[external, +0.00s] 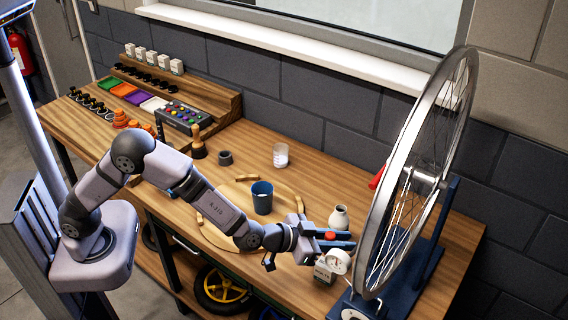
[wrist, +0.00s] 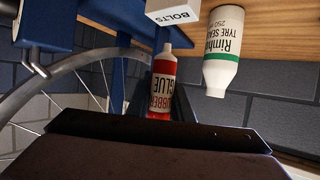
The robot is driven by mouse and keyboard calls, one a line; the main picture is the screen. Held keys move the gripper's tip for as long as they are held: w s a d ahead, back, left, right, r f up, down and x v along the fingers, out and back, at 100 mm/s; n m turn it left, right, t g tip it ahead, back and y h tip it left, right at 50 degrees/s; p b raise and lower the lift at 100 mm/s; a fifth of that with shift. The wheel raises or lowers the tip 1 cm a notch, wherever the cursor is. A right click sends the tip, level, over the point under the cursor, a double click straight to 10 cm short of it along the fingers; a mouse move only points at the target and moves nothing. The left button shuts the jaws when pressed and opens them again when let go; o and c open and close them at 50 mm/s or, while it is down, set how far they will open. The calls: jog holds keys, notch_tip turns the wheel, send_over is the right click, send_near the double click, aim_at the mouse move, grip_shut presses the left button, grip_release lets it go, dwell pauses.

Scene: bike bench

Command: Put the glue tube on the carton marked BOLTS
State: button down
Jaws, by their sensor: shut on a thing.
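My gripper (external: 336,241) is shut on the glue tube, at the right front of the bench. In the external view only a small red part of the glue tube (external: 330,236) shows between the fingers. In the wrist view the red tube (wrist: 160,88), with a pale RUBBER GLUE label, stands out past the dark fingers; its lower end is hidden by them. The white carton marked BOLTS (wrist: 181,13) shows just beyond the tube's pale tip, with a gap between them. In the external view the carton (external: 323,273) is below my gripper, partly behind a dial gauge.
A wheel (external: 378,230) in a blue stand rises close to the right of my gripper. A white sealant bottle (external: 339,218) stands behind it and shows in the wrist view (wrist: 222,55). A dial gauge (external: 338,262) sits beside the carton. A blue cup (external: 262,197) stands to the left.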

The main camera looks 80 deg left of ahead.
jog(key=shift+f, duration=1.3)
jog(key=shift+f, duration=0.1)
jog(key=shift+f, duration=0.15)
jog(key=c, duration=1.6)
grip_release()
jog(key=shift+o, duration=0.2)
jog(key=b+v, duration=0.1)
jog(key=v, duration=1.1)
jog(key=shift+r, duration=0.3)
